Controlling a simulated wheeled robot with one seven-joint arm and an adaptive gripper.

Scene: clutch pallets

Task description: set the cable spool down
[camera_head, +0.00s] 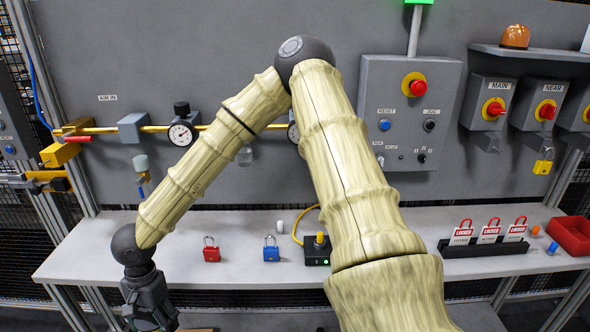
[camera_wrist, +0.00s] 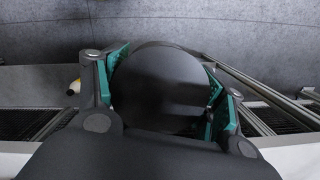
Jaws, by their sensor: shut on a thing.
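My gripper (camera_head: 150,305) hangs at the lower left of the head view, in front of the shelf's left part. In the wrist view my gripper (camera_wrist: 167,78) has its green-padded fingers closed on both sides of a dark, round-faced thing, which I take to be the cable spool (camera_wrist: 165,95). The spool's smooth dark face fills the space between the fingers. Its far side and underside are hidden. I cannot make out the spool in the head view, and what lies directly under it does not show.
A pale shelf (camera_head: 90,262) holds a red padlock (camera_head: 211,250), a blue padlock (camera_head: 271,250), a black box (camera_head: 317,254) with a yellow cable, a rack of red tags (camera_head: 485,247) and a red bin (camera_head: 570,234). The shelf's left end looks bare. Gauges and brass pipe line the wall behind.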

